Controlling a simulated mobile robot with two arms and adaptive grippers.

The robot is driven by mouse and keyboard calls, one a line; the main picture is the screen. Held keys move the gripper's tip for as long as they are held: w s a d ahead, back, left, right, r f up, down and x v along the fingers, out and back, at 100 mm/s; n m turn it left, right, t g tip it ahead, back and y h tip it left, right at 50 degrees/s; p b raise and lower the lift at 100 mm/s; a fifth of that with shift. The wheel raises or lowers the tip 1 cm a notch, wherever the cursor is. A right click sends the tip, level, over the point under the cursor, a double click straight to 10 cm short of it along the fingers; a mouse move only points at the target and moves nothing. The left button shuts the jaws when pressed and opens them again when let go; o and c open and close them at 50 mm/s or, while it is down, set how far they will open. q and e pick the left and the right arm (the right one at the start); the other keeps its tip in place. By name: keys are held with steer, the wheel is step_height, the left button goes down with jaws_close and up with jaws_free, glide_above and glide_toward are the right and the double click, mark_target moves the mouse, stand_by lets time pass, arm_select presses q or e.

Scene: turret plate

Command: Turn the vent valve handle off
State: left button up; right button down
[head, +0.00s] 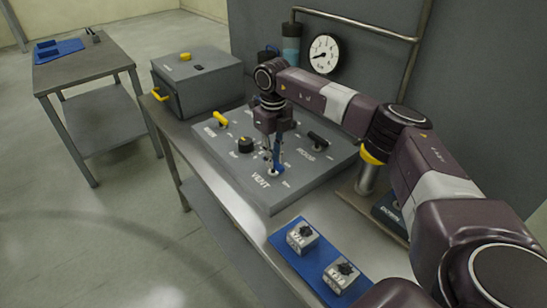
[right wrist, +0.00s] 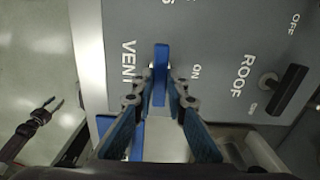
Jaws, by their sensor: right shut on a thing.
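The vent valve handle (head: 277,158) is a blue lever on the grey sloped panel (head: 305,180), beside the white VENT lettering. In the right wrist view the blue handle (right wrist: 161,75) stands lengthwise up and down the picture, between VENT on the left and an ON label on the right. My right gripper (head: 272,163) reaches down to it. Its fingertips (right wrist: 161,90) are on either side of the handle, shut on it. My left gripper (right wrist: 46,104) shows at the left of the right wrist view, its two tips apart and empty; the head view does not show it.
A black ROOF handle (head: 318,139), a yellow handle (head: 220,118) and a black knob (head: 245,144) share the panel. A grey box (head: 200,80) stands behind it. A blue mat (head: 283,245) with two small boxes lies in front. A pressure gauge (head: 324,53) is on the wall.

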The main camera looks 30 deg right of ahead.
steer(key=shift+w+r+m, duration=0.25)
steer(key=shift+r+m, duration=0.05)
steer(key=shift+m, duration=0.2)
steer(key=c, duration=2)
jaws_free()
steer(key=shift+c, duration=0.2)
steer(key=shift+o, duration=0.5)
steer(key=shift+s+f, duration=0.1)
steer(key=shift+f, duration=0.05)
step_height(320, 180, up, 12)
